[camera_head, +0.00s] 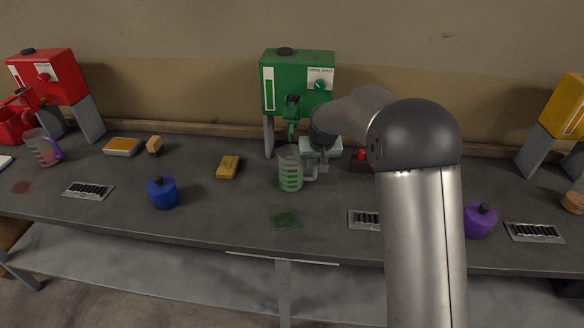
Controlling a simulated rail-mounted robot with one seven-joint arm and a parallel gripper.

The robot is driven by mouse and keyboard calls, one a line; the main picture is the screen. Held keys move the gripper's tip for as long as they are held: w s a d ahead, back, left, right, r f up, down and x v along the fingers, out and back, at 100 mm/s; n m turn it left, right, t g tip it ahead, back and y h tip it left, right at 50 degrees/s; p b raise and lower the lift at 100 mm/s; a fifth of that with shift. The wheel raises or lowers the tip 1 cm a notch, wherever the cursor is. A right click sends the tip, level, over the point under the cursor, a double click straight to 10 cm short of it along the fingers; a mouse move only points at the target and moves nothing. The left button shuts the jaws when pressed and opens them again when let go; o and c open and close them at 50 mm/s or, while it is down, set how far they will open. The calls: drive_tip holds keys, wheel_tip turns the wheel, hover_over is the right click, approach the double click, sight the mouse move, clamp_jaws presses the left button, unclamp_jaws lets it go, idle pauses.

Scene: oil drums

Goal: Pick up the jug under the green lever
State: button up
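The jug (289,172) is clear with green markings and a handle on its right side. It stands upright on the dark bench, below and slightly in front of the green lever (292,112) on the green drum (298,68). My gripper (323,163) points down just right of the jug, at or very close to its handle. My arm comes in from the right and partly covers the gripper. I cannot tell whether the fingers are open or shut, or whether they touch the handle.
A green spill (286,220) lies in front of the jug. A yellow sponge (228,167) lies to its left. A red drum (48,77) stands left, a yellow drum (568,105) right.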

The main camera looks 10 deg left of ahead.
sight(316, 167)
drive_tip(key=p+x, duration=0.1)
drive_tip(key=x, duration=0.4)
drive_tip(key=shift+f+p, duration=0.1)
drive_tip(key=shift+p, duration=0.25)
clamp_jaws()
drive_tip(key=shift+r, duration=0.25)
